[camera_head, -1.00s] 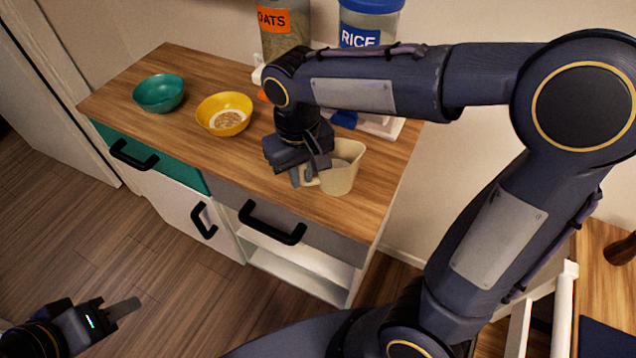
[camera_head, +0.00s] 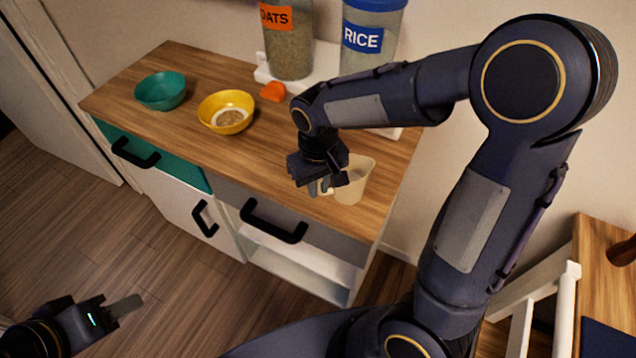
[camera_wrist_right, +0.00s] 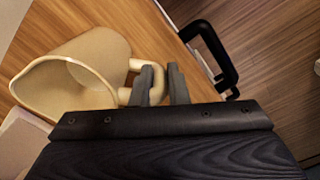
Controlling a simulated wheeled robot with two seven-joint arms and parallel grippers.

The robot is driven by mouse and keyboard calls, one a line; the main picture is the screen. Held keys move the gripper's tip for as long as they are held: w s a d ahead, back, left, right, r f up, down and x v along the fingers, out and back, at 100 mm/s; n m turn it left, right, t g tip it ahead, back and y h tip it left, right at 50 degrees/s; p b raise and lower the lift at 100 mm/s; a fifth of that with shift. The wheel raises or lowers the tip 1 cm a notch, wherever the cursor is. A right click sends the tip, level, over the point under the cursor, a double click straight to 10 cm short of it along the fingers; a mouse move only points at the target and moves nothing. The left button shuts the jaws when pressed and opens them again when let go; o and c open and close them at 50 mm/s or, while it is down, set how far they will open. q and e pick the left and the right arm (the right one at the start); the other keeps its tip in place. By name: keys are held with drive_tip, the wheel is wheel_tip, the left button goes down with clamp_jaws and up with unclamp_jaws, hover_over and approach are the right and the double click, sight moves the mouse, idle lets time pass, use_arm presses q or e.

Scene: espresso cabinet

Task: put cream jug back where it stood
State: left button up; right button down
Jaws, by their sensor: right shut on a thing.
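The cream jug (camera_head: 354,181) is a beige pitcher near the right front of the wooden cabinet top. My right gripper (camera_head: 327,187) is shut on its handle. In the right wrist view the jug (camera_wrist_right: 75,75) looks upright, and the handle sits between the fingers of the right gripper (camera_wrist_right: 162,85). I cannot tell whether the jug's base touches the wood. My left gripper (camera_head: 122,306) is low at the bottom left, over the floor, away from the cabinet. Only one finger of it shows clearly.
A teal bowl (camera_head: 161,91) and a yellow bowl (camera_head: 226,112) stand on the cabinet top (camera_head: 190,60). An oats jar (camera_head: 289,45) and a rice jar (camera_head: 369,40) stand at the back, with an orange object (camera_head: 272,91) in front. Black handles (camera_head: 273,222) stick out in front.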

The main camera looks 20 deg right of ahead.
drive_tip(key=shift+f, duration=0.2)
drive_tip(key=c, duration=1.4)
unclamp_jaws()
wheel_tip(320, 180, up, 12)
drive_tip(key=shift+f+p, duration=0.1)
drive_tip(key=shift+p, duration=0.35)
drive_tip(key=shift+s+r, duration=0.1)
drive_tip(key=shift+r, duration=0.15)
drive_tip(key=s+d+f+m+t+y, duration=0.1)
drive_tip(key=s+t+y, duration=0.1)
drive_tip(key=s, duration=0.5)
drive_tip(key=s+d+f+m+t+y, duration=0.1)
drive_tip(key=s+d+m+t, duration=0.1)
drive_tip(key=s, duration=0.6)
drive_tip(key=shift+s+d+f+t+y, duration=0.3)
drive_tip(key=shift+t+y, duration=0.1)
drive_tip(key=shift+t, duration=0.4)
